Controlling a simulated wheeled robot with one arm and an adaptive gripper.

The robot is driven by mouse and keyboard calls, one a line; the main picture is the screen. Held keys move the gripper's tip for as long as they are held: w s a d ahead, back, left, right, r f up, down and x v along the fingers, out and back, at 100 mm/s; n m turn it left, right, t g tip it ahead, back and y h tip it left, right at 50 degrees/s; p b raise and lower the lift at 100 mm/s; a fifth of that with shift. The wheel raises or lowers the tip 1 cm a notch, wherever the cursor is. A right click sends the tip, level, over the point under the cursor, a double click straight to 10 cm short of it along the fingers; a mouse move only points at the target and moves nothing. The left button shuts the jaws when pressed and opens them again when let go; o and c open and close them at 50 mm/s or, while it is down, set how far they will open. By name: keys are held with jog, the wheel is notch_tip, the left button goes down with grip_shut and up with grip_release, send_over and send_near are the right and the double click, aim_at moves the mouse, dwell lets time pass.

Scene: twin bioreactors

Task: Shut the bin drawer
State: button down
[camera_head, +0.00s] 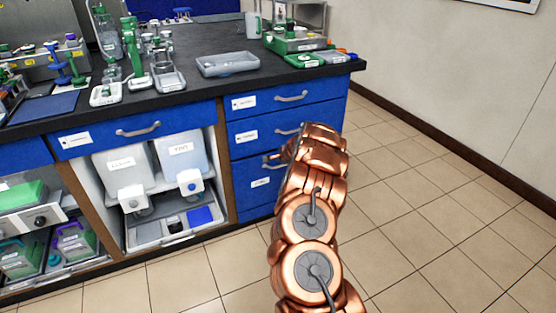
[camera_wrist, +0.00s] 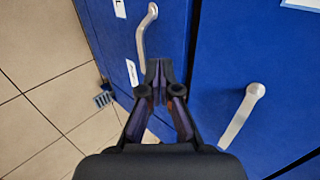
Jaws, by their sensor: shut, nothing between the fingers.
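A stack of blue drawers (camera_head: 244,135) with silver bar handles stands at the right end of the bench in the head view. No readable label marks which one is the bin drawer. The lowest front (camera_head: 252,200) is partly behind my arm. In the wrist view a blue front (camera_wrist: 175,30) with a curved handle (camera_wrist: 145,30) is beside a dark seam and another blue front (camera_wrist: 235,60) with a handle (camera_wrist: 243,112). My gripper (camera_wrist: 159,70) is shut and empty, close to these fronts; contact cannot be told. My arm hides it in the head view.
The black bench top (camera_head: 190,45) holds a grey tray (camera_head: 228,63), green-based lab gear and bottles. Left of the drawers, an open bay holds two labelled containers above a grey tray (camera_head: 150,236). Tiled floor (camera_head: 430,200) to the right is clear up to the wall.

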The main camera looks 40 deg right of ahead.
jog(key=v, duration=0.6)
jog(key=shift+p, duration=0.45)
jog(key=shift+s+a+r, duration=0.1)
jog(key=a+r+n+y+p, duration=0.55)
jog(key=a+r, duration=1.25)
jog(key=a, duration=0.5)
jog(key=s+a+r+n+g+y+p, duration=0.1)
jog(key=s+a+r+n+g+p, duration=0.15)
jog(key=s+a+r, duration=0.45)
jog(key=s+a+r+n+g+y+p, duration=0.1)
jog(key=s+a+r+n+p, duration=0.3)
jog(key=a, duration=0.5)
jog(key=s+a+r+n+g+h+p, duration=0.1)
jog(key=s+a+r+n+g+p, duration=0.2)
jog(key=s, duration=0.6)
jog(key=s+a+r+n+g+h+p, duration=0.1)
jog(key=s+a+r+n+p, duration=0.25)
jog(key=s, duration=0.55)
jog(key=s+d+r+g+h+p, duration=0.1)
jog(key=s+d+r+h+p, duration=0.1)
jog(key=s, duration=0.9)
jog(key=s+d+r+n+g+h+p, duration=0.1)
jog(key=s+d+r+p, duration=0.3)
jog(key=s, duration=0.7)
jog(key=shift+d+r+g+h+p, duration=0.3)
jog(key=shift+r+g+h+p, duration=0.2)
jog(key=shift+g, duration=0.25)
